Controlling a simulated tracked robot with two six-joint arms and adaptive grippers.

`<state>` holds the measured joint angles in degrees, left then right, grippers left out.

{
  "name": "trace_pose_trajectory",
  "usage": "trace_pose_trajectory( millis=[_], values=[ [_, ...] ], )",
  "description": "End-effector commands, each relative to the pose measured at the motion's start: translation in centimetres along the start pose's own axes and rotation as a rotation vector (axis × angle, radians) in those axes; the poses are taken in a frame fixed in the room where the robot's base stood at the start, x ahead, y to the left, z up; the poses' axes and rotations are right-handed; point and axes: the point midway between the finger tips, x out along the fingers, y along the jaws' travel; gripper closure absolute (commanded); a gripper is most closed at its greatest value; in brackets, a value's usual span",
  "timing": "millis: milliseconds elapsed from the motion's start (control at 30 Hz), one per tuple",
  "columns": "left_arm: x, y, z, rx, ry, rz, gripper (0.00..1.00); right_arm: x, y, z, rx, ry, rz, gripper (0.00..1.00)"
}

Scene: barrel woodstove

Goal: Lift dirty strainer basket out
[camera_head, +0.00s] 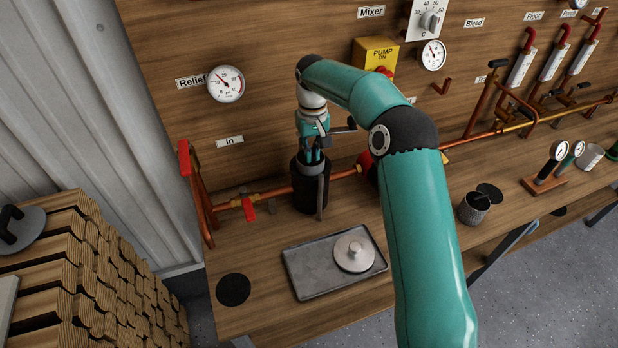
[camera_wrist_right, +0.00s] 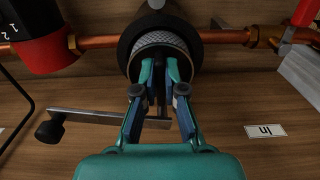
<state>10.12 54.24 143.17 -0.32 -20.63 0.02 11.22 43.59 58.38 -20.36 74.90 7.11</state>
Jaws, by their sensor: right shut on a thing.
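The black strainer housing (camera_head: 310,190) stands upright on the bench in the pipe line below the "In" label. The strainer basket (camera_wrist_right: 165,40) shows in the right wrist view as a grey mesh ring inside the black round housing (camera_wrist_right: 125,50). My right gripper (camera_head: 314,158) points down into the housing's mouth. In the right wrist view its fingers (camera_wrist_right: 165,66) are closed together within the ring, shut on the basket. The exact grip point and the basket's lower part are hidden. My left gripper is not in view.
A metal tray (camera_head: 310,275) holding a silver knobbed lid (camera_head: 354,254) lies in front of the housing. A grey cup-like container (camera_head: 474,208) stands to the right. Copper pipe (camera_head: 343,175) runs beside the housing, with a red-handled valve (camera_head: 249,208). Stacked firewood (camera_head: 90,270) is at left.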

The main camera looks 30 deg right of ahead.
Motion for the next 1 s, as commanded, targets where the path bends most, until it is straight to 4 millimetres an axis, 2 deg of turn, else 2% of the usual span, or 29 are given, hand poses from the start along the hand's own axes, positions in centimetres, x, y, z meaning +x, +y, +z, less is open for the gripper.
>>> trace_pose_trajectory(
  millis=[1000],
  values=[
    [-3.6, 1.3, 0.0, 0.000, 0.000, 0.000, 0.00, -4.3, 0.0, 0.0, -0.001, 0.001, 0.000, 1.00]
  ],
)
